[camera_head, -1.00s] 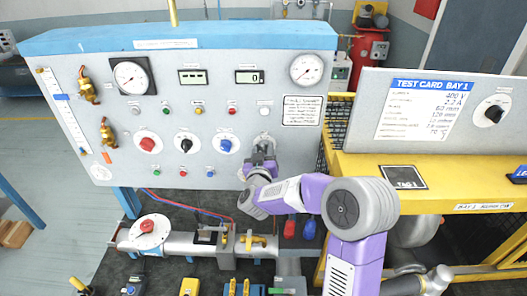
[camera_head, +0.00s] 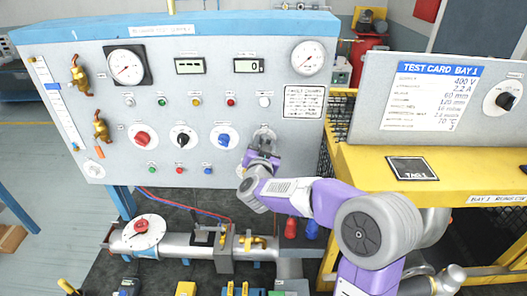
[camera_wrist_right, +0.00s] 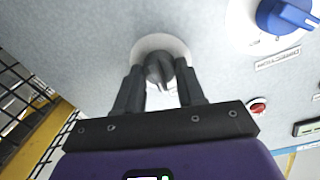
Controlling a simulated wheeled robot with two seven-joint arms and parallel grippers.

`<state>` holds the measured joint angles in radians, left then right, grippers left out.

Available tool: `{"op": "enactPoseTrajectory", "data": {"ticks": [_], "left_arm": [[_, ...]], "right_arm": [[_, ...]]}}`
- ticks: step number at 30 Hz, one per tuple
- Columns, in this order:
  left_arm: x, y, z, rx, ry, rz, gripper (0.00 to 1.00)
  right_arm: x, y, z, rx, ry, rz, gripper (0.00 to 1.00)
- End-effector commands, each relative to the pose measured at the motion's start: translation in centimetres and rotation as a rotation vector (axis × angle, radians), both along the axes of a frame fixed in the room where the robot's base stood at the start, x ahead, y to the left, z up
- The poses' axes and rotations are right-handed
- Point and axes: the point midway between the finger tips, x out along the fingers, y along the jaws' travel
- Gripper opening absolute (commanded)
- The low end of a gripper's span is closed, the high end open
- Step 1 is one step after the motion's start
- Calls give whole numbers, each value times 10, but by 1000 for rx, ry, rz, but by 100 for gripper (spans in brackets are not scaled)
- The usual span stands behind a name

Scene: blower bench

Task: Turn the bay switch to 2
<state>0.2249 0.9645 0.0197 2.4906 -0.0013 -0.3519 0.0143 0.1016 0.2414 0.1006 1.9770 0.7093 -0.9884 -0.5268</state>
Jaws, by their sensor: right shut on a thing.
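A dark grey rotary knob on a white round dial (camera_head: 264,133) sits at the right end of the row of dial switches on the grey panel. My right gripper (camera_head: 262,150) is at this knob. In the right wrist view the knob (camera_wrist_right: 160,69) sits between the fingertips of my right gripper (camera_wrist_right: 161,80), which is shut on it. Its scale marks and label are mostly hidden or unreadable, so I cannot tell its position or whether it is the bay switch. Another black knob (camera_head: 505,101) is on the test card board. My left gripper is not in view.
A blue knob (camera_head: 224,140), a black knob (camera_head: 183,139) and a red knob (camera_head: 142,139) stand left of the held knob. Small push buttons (camera_head: 208,171) are below. A yellow bench (camera_head: 450,170) with the test card board (camera_head: 428,90) is at the right.

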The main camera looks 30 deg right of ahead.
Motion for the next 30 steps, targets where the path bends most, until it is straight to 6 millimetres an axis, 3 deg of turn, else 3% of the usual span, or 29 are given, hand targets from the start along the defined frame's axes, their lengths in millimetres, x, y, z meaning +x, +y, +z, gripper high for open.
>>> {"op": "enactPoseTrajectory", "data": {"ticks": [9,29,30], "left_arm": [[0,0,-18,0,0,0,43],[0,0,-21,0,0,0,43],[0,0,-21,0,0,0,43]], "right_arm": [[0,0,-1,150,-91,1,8],[-1,0,0,206,-123,-1,8],[-1,0,0,206,-123,-1,42]]}}
